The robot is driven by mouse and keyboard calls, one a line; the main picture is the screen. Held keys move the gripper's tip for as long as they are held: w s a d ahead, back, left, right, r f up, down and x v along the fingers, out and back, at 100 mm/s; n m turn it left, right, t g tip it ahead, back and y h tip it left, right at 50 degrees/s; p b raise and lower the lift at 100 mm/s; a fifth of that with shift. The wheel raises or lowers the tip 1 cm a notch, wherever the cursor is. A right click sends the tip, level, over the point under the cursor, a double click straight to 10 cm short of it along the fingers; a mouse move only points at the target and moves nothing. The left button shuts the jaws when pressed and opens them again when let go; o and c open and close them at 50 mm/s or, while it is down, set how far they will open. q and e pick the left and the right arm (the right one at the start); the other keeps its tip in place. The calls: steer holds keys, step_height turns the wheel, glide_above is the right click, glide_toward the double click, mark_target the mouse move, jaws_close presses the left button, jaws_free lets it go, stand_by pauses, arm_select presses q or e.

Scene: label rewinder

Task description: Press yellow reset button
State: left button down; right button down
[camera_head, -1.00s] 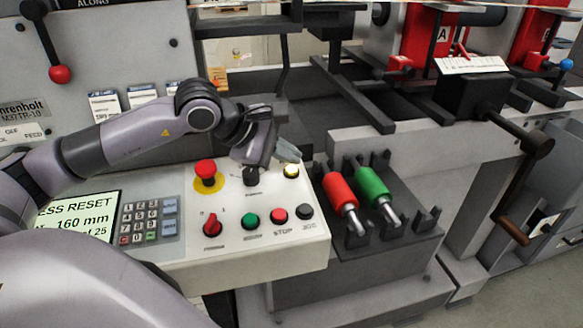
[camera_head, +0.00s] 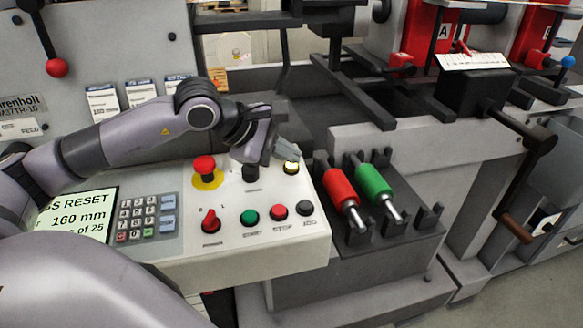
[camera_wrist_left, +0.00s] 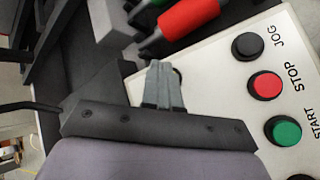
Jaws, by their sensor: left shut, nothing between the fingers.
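The yellow reset button (camera_head: 291,168) sits at the back right of the white control panel (camera_head: 270,250), partly covered by my left gripper. My left gripper (camera_head: 296,157) is shut and empty, with its fingertips right over the button; I cannot tell if they touch it. In the left wrist view the shut fingers (camera_wrist_left: 162,72) hide most of the button, and only a dark edge shows beside the tips. The display (camera_head: 78,222) shows a cut-off line ending in "SS RESET" and "160 mm". My right gripper is not in view.
A red emergency stop (camera_head: 205,166) and a black knob (camera_head: 250,173) stand left of my gripper. Green (camera_head: 249,217), red (camera_head: 279,212) and black (camera_head: 304,208) buttons line the panel front. Red (camera_head: 340,186) and green (camera_head: 374,181) rollers lie to the right.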

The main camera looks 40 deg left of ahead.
arm_select(q)
steer(key=shift+f+b, duration=0.5)
steer(key=shift+b, duration=0.05)
stand_by(0.9)
steer(key=shift+r, duration=0.1)
steer(key=shift+r+p, duration=0.45)
steer(key=shift+r, duration=0.35)
steer(key=r+p, duration=0.2)
steer(key=r, duration=0.1)
steer(key=r+p, duration=0.1)
steer(key=r, duration=0.1)
steer(key=shift+s+d, duration=0.3)
steer(key=shift+d, duration=0.05)
stand_by(0.7)
